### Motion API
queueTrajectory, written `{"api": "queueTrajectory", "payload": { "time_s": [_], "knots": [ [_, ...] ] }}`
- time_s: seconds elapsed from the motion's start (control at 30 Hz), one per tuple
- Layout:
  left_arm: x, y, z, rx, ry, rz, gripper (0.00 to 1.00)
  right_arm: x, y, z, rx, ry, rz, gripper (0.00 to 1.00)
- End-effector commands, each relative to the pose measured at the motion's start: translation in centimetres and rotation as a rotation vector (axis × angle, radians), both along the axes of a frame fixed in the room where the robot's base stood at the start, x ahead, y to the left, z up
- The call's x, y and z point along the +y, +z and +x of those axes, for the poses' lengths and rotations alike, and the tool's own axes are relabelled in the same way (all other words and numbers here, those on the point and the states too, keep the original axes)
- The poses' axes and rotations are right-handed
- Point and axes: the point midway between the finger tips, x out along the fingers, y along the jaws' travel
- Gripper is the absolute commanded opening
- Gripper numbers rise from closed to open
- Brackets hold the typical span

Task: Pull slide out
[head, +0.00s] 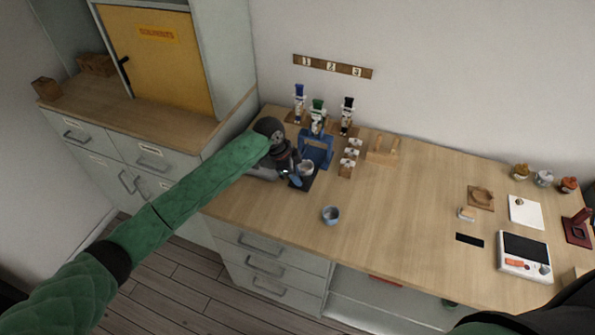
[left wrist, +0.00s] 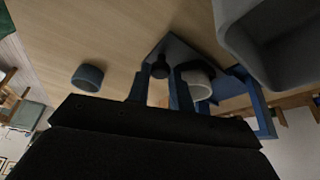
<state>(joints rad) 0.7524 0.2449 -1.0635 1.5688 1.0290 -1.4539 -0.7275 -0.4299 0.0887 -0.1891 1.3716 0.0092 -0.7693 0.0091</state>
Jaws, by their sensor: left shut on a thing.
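The slide (head: 307,183) is a dark flat plate at the foot of the blue stand (head: 318,151), and a whitish cup (head: 306,168) stands on it. My left gripper (head: 294,177) is at the slide's front left end. In the left wrist view the slide (left wrist: 176,49) shows beyond the fingers, with a dark knob (left wrist: 159,69) between the fingertips. My left gripper (left wrist: 160,80) appears shut on this knob. The cup (left wrist: 196,84) is partly hidden behind a finger. My right gripper is not in view.
A small blue-grey cup (head: 331,214) stands apart on the wooden counter (head: 400,220), nearer the front edge. A grey container (left wrist: 265,40) is close to the gripper in the left wrist view. The counter's middle is mostly clear.

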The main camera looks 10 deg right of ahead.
Motion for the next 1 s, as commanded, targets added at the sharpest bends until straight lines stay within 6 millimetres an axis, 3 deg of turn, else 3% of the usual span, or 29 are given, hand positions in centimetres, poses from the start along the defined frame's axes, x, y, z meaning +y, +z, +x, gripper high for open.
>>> {"api": "queueTrajectory", "payload": {
  "time_s": [0.1, 0.13, 0.17, 0.6, 1.0],
  "knots": [
    [0.0, 0.0, 0.1, -0.001, 0.000, 0.000, 0.00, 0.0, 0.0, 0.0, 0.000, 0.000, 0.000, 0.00],
    [0.0, 0.0, 0.1, -0.001, 0.000, 0.000, 0.26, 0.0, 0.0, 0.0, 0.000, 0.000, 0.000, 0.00],
    [0.0, 0.0, 0.1, -0.001, 0.000, 0.000, 0.31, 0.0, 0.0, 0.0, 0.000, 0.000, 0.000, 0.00],
    [0.4, 0.7, 0.2, -0.003, 0.001, -0.001, 0.31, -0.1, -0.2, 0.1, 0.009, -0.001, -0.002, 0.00],
    [2.4, 5.7, 0.6, -0.002, 0.001, 0.000, 0.31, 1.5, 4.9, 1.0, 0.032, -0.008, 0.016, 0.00]
  ]
}}
